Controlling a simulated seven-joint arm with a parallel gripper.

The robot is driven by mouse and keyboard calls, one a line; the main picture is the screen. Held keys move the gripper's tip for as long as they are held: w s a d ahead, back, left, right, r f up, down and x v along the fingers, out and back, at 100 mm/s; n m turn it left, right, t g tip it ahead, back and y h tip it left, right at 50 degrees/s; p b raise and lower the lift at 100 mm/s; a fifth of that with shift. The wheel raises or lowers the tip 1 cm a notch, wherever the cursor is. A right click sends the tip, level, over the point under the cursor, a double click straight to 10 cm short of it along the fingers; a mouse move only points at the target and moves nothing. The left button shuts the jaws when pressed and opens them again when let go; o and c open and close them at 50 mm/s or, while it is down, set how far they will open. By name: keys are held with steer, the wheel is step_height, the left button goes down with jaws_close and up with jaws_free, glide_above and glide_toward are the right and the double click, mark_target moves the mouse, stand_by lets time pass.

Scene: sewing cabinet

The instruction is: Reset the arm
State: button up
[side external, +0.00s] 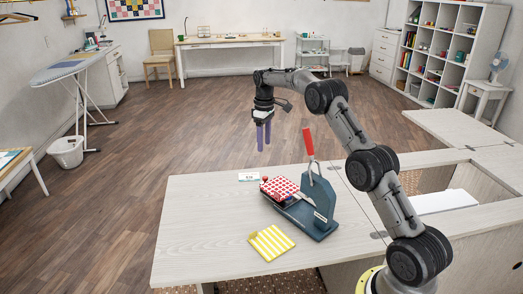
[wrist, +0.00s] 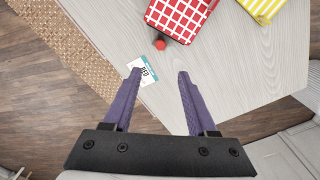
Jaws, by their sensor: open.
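My gripper (side external: 263,135) hangs in the air above the table's far edge, its purple fingers pointing down. In the wrist view, the two fingers of my gripper (wrist: 159,74) are spread apart with nothing between them. The arm reaches out over the light wooden table (side external: 190,225) from the base at the lower right.
A blue press (side external: 318,205) with a red handle (side external: 308,142) stands on the table. A red checked piece (side external: 278,187) lies at its left end. A yellow striped cloth (side external: 271,242) lies in front, and a white card (side external: 249,177) lies behind. The table's left side is clear.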

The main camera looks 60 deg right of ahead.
steer(key=s+a+r+n+t, duration=0.1)
steer(key=s+a+r, duration=0.1)
steer(key=a+r, duration=0.6)
steer(key=s+a+r+n+t, duration=0.15)
steer(key=a+r, duration=0.25)
steer(key=r, duration=0.8)
steer(key=s+a+r+t, duration=0.2)
steer(key=s+a+r, duration=0.35)
steer(key=s, duration=0.25)
steer(key=s+a, duration=0.4)
steer(key=s, duration=0.3)
steer(key=s+a, duration=0.4)
steer(key=s, duration=0.4)
steer(key=s+a+f+m+t, duration=0.1)
steer(key=s+f+m, duration=0.3)
steer(key=s+f, duration=0.7)
step_height(320, 180, down, 3)
steer(key=shift+a+r, duration=0.15)
steer(key=shift+a, duration=0.15)
